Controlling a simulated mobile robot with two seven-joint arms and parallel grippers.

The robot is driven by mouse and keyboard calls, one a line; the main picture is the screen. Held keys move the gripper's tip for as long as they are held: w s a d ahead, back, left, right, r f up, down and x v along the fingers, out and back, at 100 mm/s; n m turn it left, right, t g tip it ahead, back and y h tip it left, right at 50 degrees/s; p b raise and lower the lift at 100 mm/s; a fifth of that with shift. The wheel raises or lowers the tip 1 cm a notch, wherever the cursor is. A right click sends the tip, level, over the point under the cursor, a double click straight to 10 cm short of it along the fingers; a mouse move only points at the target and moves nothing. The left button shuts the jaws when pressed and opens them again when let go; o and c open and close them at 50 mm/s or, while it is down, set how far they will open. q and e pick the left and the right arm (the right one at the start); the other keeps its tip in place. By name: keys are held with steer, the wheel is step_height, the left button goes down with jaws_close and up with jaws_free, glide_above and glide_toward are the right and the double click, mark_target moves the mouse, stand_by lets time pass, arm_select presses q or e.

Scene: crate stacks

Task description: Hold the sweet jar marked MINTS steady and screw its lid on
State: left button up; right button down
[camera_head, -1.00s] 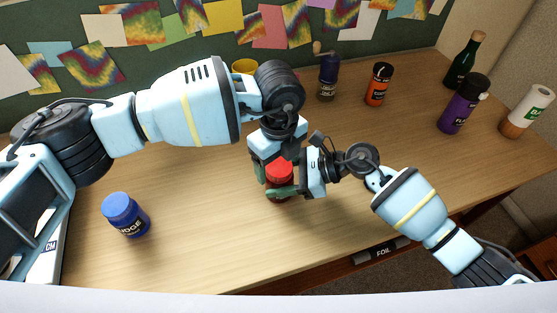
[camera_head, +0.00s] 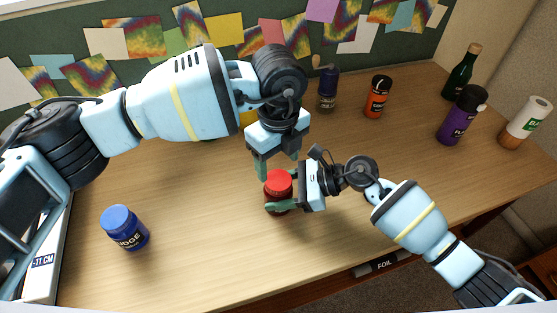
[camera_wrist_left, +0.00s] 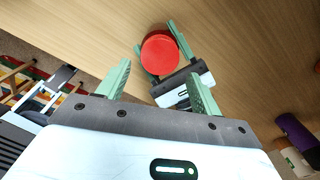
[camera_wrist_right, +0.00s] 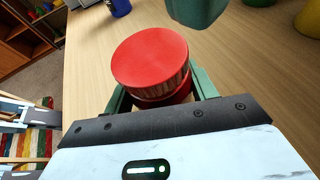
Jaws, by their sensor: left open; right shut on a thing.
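The jar (camera_head: 275,203) stands on the desk, dark red-brown below its red lid (camera_head: 279,181). No MINTS lettering shows on it. My right gripper (camera_head: 282,194) is shut around the jar's body, below the lid. In the right wrist view the lid (camera_wrist_right: 150,58) sits on top of the jar; I cannot tell how tight it is. My left gripper (camera_head: 279,164) is open and empty, pointing down just above and behind the lid. In the left wrist view the lid (camera_wrist_left: 160,52) shows beyond its open fingers, apart from them.
A blue jar (camera_head: 125,229) stands at the left of the desk. A dark blue bottle (camera_head: 328,90), an orange jar (camera_head: 377,97), a purple bottle (camera_head: 461,116), a green bottle (camera_head: 462,72) and a white container (camera_head: 527,121) stand at the back and right. The front middle of the desk is clear.

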mark_target(278, 179)
arm_select(q)
steer(key=shift+r, duration=1.5)
steer(key=shift+f, duration=4.05)
steer(key=c, duration=0.7)
steer(key=o, duration=0.9)
steer(key=shift+o, duration=0.2)
steer(key=shift+r, duration=0.1)
